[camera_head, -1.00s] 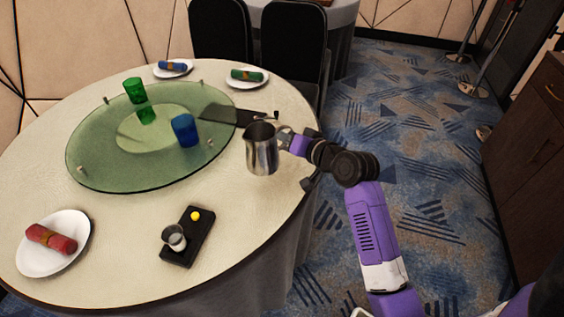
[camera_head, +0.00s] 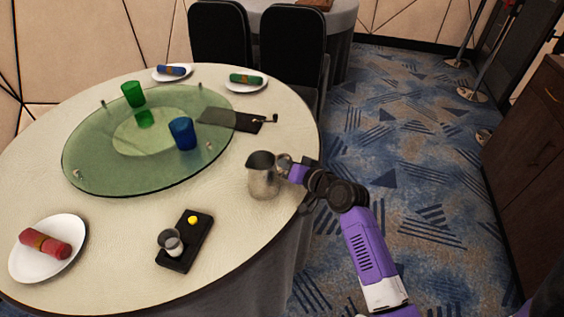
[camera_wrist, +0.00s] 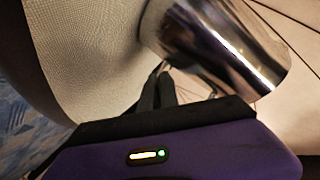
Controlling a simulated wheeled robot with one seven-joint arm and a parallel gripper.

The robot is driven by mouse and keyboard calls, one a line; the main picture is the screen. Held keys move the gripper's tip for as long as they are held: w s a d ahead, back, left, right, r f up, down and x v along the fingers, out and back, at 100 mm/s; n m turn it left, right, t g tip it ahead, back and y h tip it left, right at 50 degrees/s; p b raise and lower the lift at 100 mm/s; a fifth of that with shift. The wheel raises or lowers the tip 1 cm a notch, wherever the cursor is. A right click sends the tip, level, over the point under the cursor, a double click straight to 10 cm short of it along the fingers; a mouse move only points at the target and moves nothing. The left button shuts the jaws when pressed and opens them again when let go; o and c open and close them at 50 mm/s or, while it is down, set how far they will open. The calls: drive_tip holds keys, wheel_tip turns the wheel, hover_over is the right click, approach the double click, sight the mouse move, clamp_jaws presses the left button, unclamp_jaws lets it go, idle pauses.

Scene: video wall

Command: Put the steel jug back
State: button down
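The steel jug (camera_head: 262,180) is upright at the right side of the round table (camera_head: 120,222), at or just above the cloth; I cannot tell if its base touches. In the wrist view the jug (camera_wrist: 222,45) fills the upper right, close beyond the fingers. My gripper (camera_head: 286,168) reaches in from the right at the jug's handle side. In the wrist view the fingers of my gripper (camera_wrist: 160,88) are close together against the handle, which they mostly hide.
A blue glass (camera_head: 183,133) and green glass (camera_head: 133,93) stand on the turntable.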

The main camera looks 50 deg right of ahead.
drive_tip(key=c, duration=1.6)
unclamp_jaws()
drive_tip(key=shift+f, duration=0.1)
drive_tip(key=shift+s+r, duration=0.2)
drive_tip(key=v, duration=1.1)
drive_tip(key=shift+s+a+r, duration=0.15)
drive_tip(key=shift+s, duration=0.1)
drive_tip(key=s+a+f+n+g, duration=0.1)
drive_tip(key=s+a+f+n, duration=0.3)
drive_tip(key=s+a, duration=0.65)
drive_tip(key=s+a+r+n+y, duration=0.2)
drive_tip(key=s+a+r+n, duration=0.1)
drive_tip(key=a, duration=0.4)
drive_tip(key=s+a+r+n+t+y, duration=0.1)
drive_tip(key=s+a+r+n, duration=0.2)
drive_tip(key=s+a+r, duration=0.2)
drive_tip(key=s+a, duration=0.1)
drive_tip(key=a, duration=0.2)
drive_tip(key=shift+s+n+t+y, duration=0.15)
drive_tip(key=shift+n+t+y, duration=0.15)
drive_tip(key=shift+n+y, duration=0.1)
